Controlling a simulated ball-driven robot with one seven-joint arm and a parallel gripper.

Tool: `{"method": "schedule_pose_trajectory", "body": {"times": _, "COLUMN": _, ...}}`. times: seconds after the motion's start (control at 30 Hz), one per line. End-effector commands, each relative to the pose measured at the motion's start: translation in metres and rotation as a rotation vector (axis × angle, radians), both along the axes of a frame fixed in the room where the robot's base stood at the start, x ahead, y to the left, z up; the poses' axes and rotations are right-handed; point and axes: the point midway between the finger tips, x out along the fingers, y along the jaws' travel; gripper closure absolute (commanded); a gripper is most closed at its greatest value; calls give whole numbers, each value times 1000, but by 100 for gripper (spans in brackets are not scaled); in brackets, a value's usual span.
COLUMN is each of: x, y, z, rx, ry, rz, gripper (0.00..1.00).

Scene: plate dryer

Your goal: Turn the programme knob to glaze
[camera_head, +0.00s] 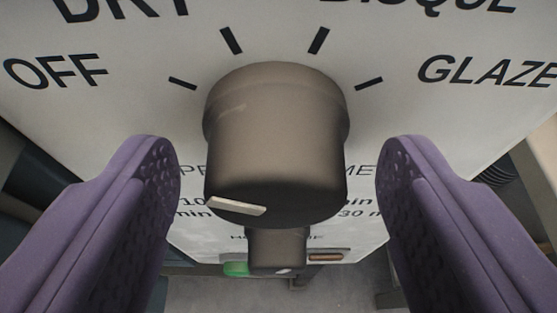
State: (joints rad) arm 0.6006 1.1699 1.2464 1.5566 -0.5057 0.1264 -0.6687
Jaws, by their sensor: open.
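The programme knob (275,130) is a large grey-brown cylinder in the middle of the camera_head view, standing out from a white panel (140,110). A pale pointer line (238,205) on its front face lies toward the left, the OFF side. Short black ticks fan around the knob; OFF (55,71) is at the left, GLAZE (488,72) at the right, and DRY and BISQUE are partly cut off at the top. My gripper (277,150) is open, with one purple finger on each side of the knob. A visible gap separates each finger from the knob.
A smaller dark knob (277,247) sits just below, partly hidden by the programme knob, with time markings around it. Lower on the panel are a green button (236,269) and an orange-brown switch (326,257). Grey floor (230,295) shows below.

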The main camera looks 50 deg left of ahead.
Motion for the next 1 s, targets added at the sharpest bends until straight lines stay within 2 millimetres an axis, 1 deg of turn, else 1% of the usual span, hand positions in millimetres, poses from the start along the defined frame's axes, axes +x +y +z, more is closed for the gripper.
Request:
{"method": "schedule_pose_trajectory", "body": {"times": 0.07, "x": 0, "y": 0, "z": 0, "rx": 0, "ry": 0, "rz": 0, "gripper": 29}}
{"method": "schedule_pose_trajectory", "body": {"times": 0.1, "x": 0, "y": 0, "z": 0, "rx": 0, "ry": 0, "rz": 0, "gripper": 33}}
{"method": "schedule_pose_trajectory", "body": {"times": 0.27, "x": 0, "y": 0, "z": 0, "rx": 0, "ry": 0, "rz": 0, "gripper": 70}}
{"method": "schedule_pose_trajectory", "body": {"times": 0.3, "x": 0, "y": 0, "z": 0, "rx": 0, "ry": 0, "rz": 0, "gripper": 79}}
{"method": "schedule_pose_trajectory", "body": {"times": 0.33, "x": 0, "y": 0, "z": 0, "rx": 0, "ry": 0, "rz": 0, "gripper": 83}}
{"method": "schedule_pose_trajectory", "body": {"times": 0.67, "x": 0, "y": -1, "z": 1, "rx": 30, "ry": 39, "rz": -2, "gripper": 83}}
{"method": "schedule_pose_trajectory", "body": {"times": 0.87, "x": 1, "y": -1, "z": 1, "rx": 101, "ry": 129, "rz": -1, "gripper": 83}}
{"method": "schedule_pose_trajectory", "body": {"times": 1.0, "x": 1, "y": -1, "z": 1, "rx": 175, "ry": 223, "rz": 0, "gripper": 83}}
